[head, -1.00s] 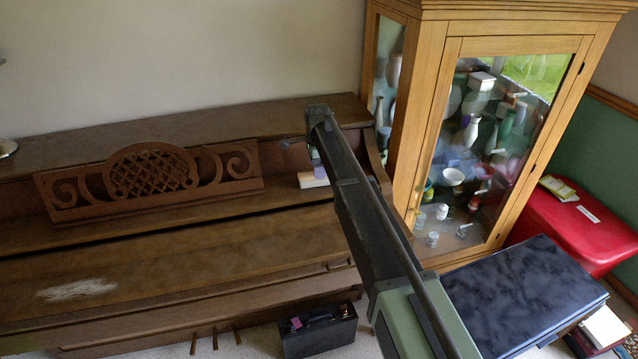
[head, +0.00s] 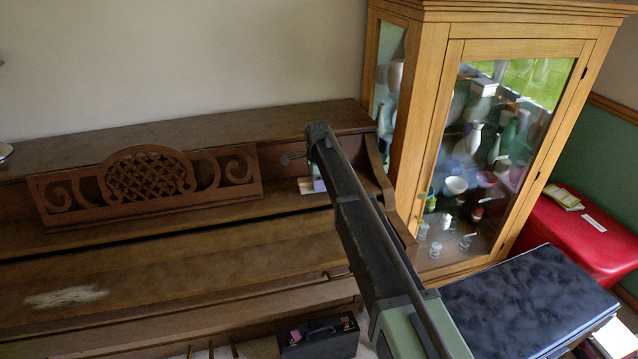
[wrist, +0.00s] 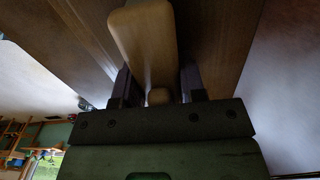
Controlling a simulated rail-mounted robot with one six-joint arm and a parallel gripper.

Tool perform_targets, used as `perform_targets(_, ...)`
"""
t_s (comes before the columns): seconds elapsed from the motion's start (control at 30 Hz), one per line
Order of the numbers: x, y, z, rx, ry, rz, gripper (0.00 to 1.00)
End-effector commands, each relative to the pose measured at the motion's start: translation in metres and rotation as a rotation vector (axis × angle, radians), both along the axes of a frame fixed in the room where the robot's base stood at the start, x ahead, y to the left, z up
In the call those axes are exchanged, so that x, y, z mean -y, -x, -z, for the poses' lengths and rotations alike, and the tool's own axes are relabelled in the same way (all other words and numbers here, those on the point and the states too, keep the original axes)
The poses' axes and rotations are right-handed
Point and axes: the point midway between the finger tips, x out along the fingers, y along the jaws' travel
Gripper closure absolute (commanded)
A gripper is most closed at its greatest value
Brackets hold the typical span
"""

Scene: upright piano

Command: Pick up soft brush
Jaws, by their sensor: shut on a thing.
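The soft brush (wrist: 145,40) shows in the wrist view as a pale wooden body between the two dark fingers of my gripper (wrist: 157,78). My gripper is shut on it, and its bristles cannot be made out. In the head view a pale piece with a purple part (head: 306,185), probably the brush, shows beside my arm at the right end of the piano ledge. My arm hides most of it and the fingers there. I cannot tell whether it touches the ledge.
The carved music stand (head: 150,185) is left of my arm on the piano. The wooden display cabinet (head: 412,150) stands close on the right, with glassware behind its door. A black case (head: 318,338) is on the floor below. The piano lid (head: 180,275) is mostly clear.

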Motion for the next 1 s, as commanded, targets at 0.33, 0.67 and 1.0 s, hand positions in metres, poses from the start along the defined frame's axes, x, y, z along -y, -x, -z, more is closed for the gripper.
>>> perform_targets(0.33,0.000,0.000,-0.029,0.000,0.000,0.000,0.87)
perform_targets(0.67,0.000,0.000,-0.139,0.000,0.000,0.000,0.87)
perform_targets(1.0,0.000,0.000,-0.203,0.000,0.000,0.000,0.87)
